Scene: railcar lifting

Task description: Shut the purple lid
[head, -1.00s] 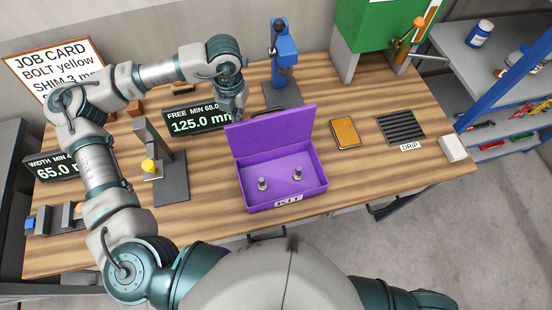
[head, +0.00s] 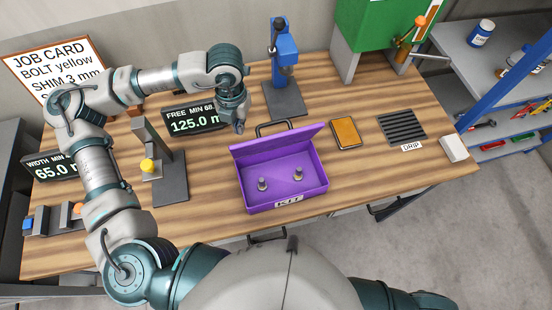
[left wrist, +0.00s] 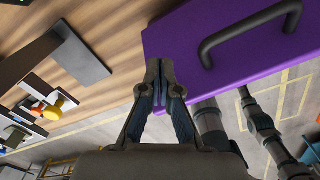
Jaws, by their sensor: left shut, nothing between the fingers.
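The purple lid (head: 278,143) is hinged at the back of the purple kit box (head: 317,187). It stands partly open, tipped forward from upright, and its black handle (head: 274,127) shows behind it. Two small metal parts (head: 263,184) (head: 298,174) stand in the box. My left gripper (head: 239,128) is shut and empty, behind the lid near its left corner. In the left wrist view the closed fingertips (left wrist: 166,78) are close to the edge of the lid's outer face (left wrist: 185,40); I cannot tell whether they touch. My right gripper is out of view.
A black stand with a yellow piece (head: 149,165) and a display reading 125.0 (head: 195,121) are left of the box. A blue press (head: 285,55) stands behind. An orange-brown pad (head: 345,132) and a drip grate (head: 402,126) lie to the right.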

